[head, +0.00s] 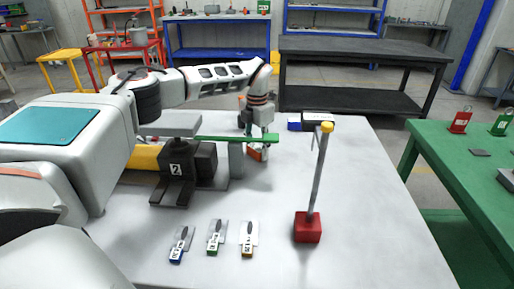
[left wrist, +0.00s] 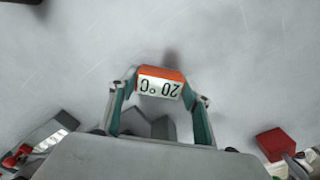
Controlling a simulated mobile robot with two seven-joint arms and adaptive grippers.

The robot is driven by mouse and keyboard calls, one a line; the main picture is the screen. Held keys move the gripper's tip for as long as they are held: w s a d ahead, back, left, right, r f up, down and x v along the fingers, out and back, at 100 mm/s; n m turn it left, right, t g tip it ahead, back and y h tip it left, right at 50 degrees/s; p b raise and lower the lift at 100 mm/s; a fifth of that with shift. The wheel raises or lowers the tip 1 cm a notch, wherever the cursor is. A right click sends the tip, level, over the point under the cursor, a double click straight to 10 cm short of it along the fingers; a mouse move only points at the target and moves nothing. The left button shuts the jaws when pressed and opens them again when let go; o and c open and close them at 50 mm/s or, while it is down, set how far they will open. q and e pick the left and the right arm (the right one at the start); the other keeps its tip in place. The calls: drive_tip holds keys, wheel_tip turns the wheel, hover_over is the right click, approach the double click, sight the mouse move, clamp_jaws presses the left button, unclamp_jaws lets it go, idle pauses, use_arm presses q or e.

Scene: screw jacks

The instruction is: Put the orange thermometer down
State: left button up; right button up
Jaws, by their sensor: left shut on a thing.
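My right gripper is not in view.
A black jack marked 2 (head: 175,172) and a green bar (head: 220,138) stand left of the gripper. A red block with an upright rod (head: 308,228) stands front right. Three tagged pieces (head: 214,238) lie in front. A blue box (head: 294,124) is behind. The table's right side is clear.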

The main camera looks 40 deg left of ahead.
use_arm(q)
drive_tip(key=o, duration=1.2)
drive_tip(key=shift+o, duration=0.2)
